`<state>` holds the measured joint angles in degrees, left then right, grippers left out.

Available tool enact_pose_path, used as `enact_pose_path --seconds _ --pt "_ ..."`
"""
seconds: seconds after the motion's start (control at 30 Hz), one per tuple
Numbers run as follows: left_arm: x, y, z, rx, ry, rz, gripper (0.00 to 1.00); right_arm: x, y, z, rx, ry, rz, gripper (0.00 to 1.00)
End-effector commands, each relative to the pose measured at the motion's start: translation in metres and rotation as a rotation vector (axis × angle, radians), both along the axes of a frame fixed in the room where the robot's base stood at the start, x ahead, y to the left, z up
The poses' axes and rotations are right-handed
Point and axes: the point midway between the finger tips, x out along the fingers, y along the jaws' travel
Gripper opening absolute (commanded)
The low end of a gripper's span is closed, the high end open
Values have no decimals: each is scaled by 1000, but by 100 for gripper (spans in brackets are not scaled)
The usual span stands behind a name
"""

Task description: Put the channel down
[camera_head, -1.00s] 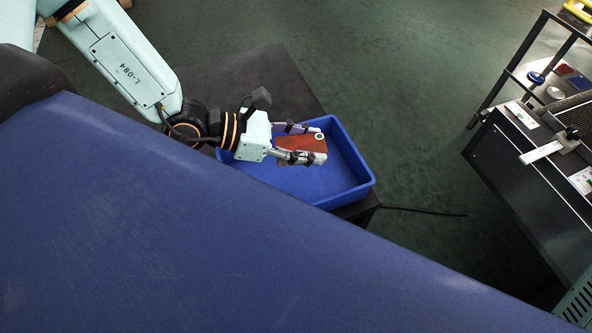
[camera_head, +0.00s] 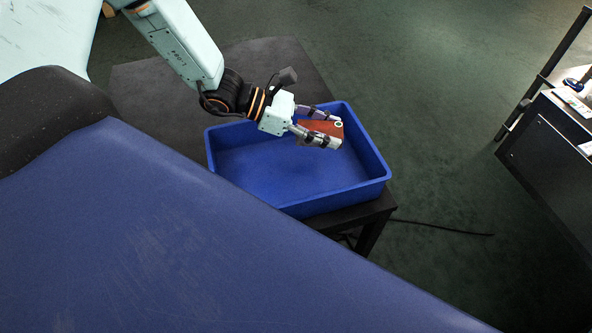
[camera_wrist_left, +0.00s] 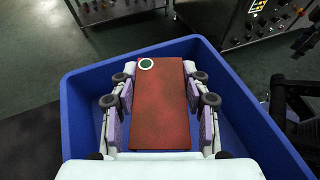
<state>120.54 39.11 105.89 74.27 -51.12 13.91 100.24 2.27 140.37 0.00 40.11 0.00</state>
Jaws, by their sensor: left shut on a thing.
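The channel (camera_head: 325,127) is a reddish-brown flat-topped piece with a green-and-white ring mark near one end. My left gripper (camera_head: 320,127) is shut on it, with a finger along each long side. In the left wrist view the channel (camera_wrist_left: 160,108) lies lengthwise between the padded fingers of the gripper (camera_wrist_left: 160,100). It is over the blue bin (camera_head: 378,178), near the bin's back right side. I cannot tell whether it touches the bin floor. The bin also shows around it in the left wrist view (camera_wrist_left: 78,105). My right gripper is not in view.
The blue bin stands on a dark table (camera_head: 160,85). A large blue surface (camera_head: 180,250) fills the foreground and hides the bin's near corner. A dark cabinet (camera_head: 550,165) stands at the right. A cable (camera_head: 440,226) lies on the open green floor.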

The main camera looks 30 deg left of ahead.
Motion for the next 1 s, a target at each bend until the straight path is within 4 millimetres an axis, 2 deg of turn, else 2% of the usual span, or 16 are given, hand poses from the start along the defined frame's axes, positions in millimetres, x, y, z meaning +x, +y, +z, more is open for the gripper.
enact_pose_path --seconds 0.3,0.53,0.77,1.0 --pt "2 -2 -55 1 3 -3 10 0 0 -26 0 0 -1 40" --pt "3 -2 -69 0 0 -3 10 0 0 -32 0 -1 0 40" --pt "3 -3 -99 0 2 -4 10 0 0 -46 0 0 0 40" --pt "3 -2 -98 0 0 -2 10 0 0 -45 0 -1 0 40"
